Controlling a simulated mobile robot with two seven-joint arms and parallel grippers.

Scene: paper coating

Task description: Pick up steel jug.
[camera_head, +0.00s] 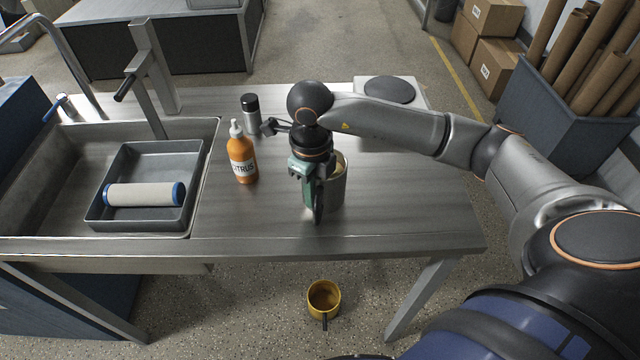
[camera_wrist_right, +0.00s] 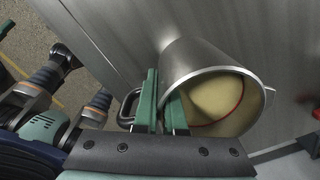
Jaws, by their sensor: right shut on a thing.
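The steel jug (camera_head: 338,188) stands upright, as far as I can tell, on the metal table near its front edge. It also shows in the right wrist view (camera_wrist_right: 196,58), with a pale yellow inside and a thin red curved line. Its dark handle (camera_wrist_right: 128,106) shows beside the fingers. My right gripper (camera_head: 313,190) comes down from above and is shut on the jug at its handle side. In the right wrist view its green fingers (camera_wrist_right: 160,108) are at the rim; the exact contact is partly hidden.
An orange squeeze bottle (camera_head: 242,158) and a dark shaker (camera_head: 251,110) stand left of the jug. A sink at left holds a grey tray (camera_head: 105,215) with a roller (camera_head: 144,194). A scale-like device (camera_head: 390,90) sits behind. A yellow mug (camera_head: 324,298) is on the floor.

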